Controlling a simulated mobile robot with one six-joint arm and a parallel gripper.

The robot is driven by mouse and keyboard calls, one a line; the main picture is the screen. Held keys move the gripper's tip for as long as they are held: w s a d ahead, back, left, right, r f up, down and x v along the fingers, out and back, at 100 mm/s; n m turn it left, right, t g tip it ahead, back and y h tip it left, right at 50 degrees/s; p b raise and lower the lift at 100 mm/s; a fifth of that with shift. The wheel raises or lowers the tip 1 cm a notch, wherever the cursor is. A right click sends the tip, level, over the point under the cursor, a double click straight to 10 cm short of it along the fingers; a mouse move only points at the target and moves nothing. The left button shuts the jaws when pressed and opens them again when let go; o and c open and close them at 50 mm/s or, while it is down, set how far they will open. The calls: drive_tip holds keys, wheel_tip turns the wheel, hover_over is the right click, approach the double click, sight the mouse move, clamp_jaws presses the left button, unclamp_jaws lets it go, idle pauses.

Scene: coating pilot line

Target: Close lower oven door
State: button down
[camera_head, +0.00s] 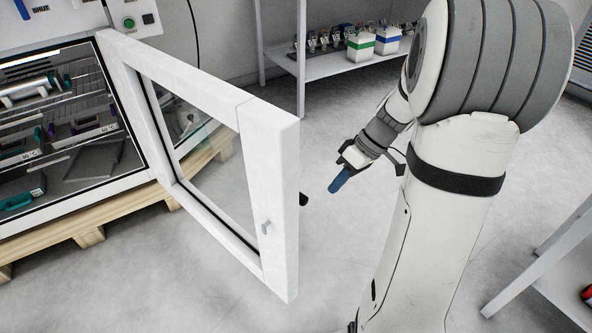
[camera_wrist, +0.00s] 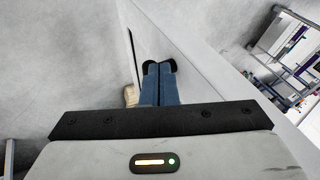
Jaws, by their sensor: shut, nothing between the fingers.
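The lower oven door (camera_head: 282,165) is a white frame with a glass pane, hinged on its left side and standing wide open. A small latch shows near its free edge, and a dark handle (camera_head: 303,199) sticks out on its outer side. My gripper (camera_head: 336,187) is shut, with its blue fingers pointing down and left toward the door, to the right of the handle. In the wrist view my blue fingers (camera_wrist: 161,72) are together and empty in front of the white door (camera_wrist: 210,75); I cannot tell whether they touch it.
The oven chamber (camera_head: 60,130) holds racks with several items. The oven stands on a wooden pallet (camera_head: 90,237). A shelf (camera_head: 335,68) with white boxes is at the back, and another table (camera_head: 545,275) is at the lower right. The floor around the door is clear.

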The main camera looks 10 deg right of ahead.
drive_tip(key=a+f+n+y+b, duration=0.1)
drive_tip(key=a+f+b, duration=0.1)
drive_tip(key=a+f, duration=0.4)
drive_tip(key=shift+a+f+t, duration=0.3)
drive_tip(key=shift+a, duration=0.25)
drive_tip(key=shift+w, duration=0.1)
